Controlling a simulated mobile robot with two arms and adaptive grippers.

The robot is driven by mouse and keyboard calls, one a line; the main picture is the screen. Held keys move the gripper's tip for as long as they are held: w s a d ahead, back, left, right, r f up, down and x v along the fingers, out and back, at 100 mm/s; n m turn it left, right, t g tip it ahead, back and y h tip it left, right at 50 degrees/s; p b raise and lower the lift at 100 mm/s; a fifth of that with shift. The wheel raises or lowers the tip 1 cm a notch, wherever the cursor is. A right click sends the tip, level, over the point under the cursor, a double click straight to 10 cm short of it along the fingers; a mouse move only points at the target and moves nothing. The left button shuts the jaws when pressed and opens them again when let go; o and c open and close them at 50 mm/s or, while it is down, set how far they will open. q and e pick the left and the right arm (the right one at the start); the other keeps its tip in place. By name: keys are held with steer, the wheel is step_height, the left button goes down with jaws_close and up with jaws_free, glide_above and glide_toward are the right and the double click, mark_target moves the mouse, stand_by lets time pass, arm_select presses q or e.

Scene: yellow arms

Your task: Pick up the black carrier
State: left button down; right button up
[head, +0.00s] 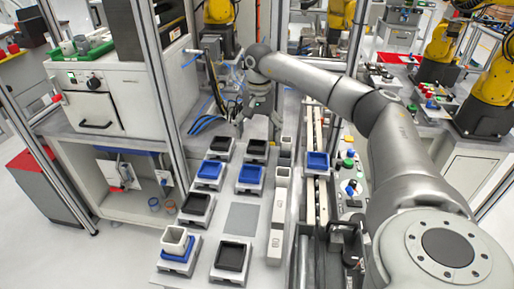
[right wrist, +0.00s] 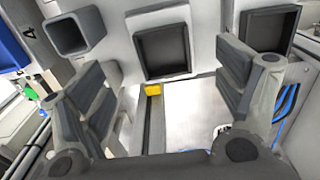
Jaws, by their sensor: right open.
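Several black carriers, shallow square trays on white bases, stand on the table in the head view. Two are at the far end, one on the right (head: 257,147) and one on the left (head: 221,145). Others are at the middle left (head: 198,204) and near front (head: 232,257). My right gripper (head: 258,124) is open and empty, just beyond the far right black carrier. In the right wrist view, a black carrier (right wrist: 163,50) shows ahead between the spread fingers (right wrist: 168,98), apart from them. Another black carrier (right wrist: 268,27) is partly behind the right finger. My left gripper is not in view.
Blue carriers (head: 210,170) (head: 250,174) stand among the black ones. A blue carrier with a pale square cup (head: 174,240) is at front left. A hollow grey block (right wrist: 72,34) is beside the gripper's path. A metal frame post (head: 165,95) rises left of the table.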

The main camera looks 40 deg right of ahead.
mark_target(257, 148)
steer(key=shift+f, duration=0.65)
step_height(257, 148, down, 4)
steer(key=shift+w+a+f+p, duration=0.15)
steer(key=shift+f+p, duration=0.05)
steer(key=shift+p, duration=1)
steer(key=shift+f, duration=0.2)
steer(key=c, duration=0.4)
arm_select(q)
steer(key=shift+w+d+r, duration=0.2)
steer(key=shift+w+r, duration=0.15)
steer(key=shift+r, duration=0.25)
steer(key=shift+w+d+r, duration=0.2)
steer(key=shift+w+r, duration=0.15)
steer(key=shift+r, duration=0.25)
arm_select(e)
steer(key=c, duration=0.9)
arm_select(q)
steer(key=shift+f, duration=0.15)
arm_select(e)
steer(key=shift+w+r, duration=0.1)
steer(key=shift+r, duration=0.05)
steer(key=shift+c, duration=0.2)
